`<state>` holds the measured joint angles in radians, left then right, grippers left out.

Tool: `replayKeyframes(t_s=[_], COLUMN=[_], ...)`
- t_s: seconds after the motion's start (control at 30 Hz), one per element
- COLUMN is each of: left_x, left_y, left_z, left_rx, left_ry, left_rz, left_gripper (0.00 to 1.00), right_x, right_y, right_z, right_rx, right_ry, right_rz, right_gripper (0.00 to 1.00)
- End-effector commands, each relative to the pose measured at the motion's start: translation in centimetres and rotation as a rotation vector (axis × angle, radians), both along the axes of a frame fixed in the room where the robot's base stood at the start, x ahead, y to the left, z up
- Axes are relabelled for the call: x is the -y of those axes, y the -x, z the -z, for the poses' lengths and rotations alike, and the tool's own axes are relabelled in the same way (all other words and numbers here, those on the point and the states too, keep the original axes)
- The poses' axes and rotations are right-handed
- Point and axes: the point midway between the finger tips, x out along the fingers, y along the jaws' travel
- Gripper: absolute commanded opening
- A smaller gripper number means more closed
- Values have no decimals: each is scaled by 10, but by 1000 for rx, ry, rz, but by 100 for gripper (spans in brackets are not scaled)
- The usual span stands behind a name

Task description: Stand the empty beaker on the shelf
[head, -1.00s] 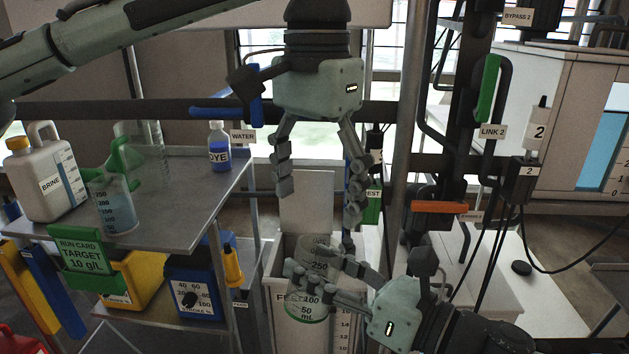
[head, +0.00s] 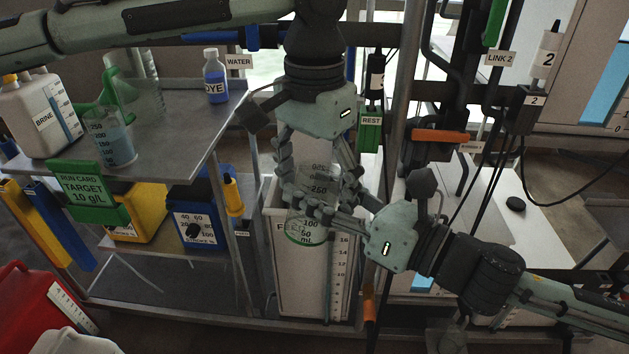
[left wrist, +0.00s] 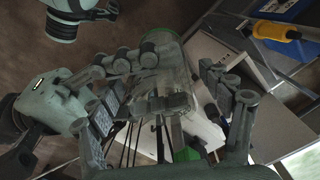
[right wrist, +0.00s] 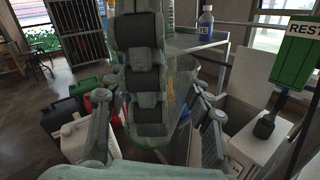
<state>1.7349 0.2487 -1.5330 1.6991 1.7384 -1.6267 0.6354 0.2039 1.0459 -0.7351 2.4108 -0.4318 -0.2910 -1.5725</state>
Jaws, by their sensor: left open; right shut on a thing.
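The clear empty beaker (head: 306,234), with printed marks and a green line near its base, is upright above the white feed tank (head: 288,285). My right gripper (head: 326,207) is shut on it from the right side. My left gripper (head: 322,183) comes down from above, open, with its fingers on either side of the beaker's upper part; I cannot tell whether they touch. The beaker also shows between the fingers in the left wrist view (left wrist: 172,80) and the right wrist view (right wrist: 180,88). The grey metal shelf (head: 190,130) is at the left.
The shelf's right part is clear.

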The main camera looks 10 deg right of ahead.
Motion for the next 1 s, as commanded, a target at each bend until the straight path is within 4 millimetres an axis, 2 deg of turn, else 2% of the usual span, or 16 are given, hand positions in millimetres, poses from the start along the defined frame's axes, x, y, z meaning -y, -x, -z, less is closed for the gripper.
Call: replayKeyframes(t_s=[0.07,0.47,0.5,0.67,1.0], left_x=[0,0,1,1,0], left_y=[0,1,1,1,0], left_z=[0,0,0,0,0], left_rx=[0,-1,-1,-1,0], left_ry=[0,1,1,1,0], left_rz=[0,1,2,1,0], left_gripper=[75,25,24,24,24], right_x=[0,0,0,0,-1], right_y=[0,0,0,0,0], right_z=[0,0,0,0,3], right_rx=[0,1,1,1,-8], right_ry=[0,-1,-1,-1,-5], right_rz=[0,0,0,0,-8], right_gripper=[0,0,55,74,75])
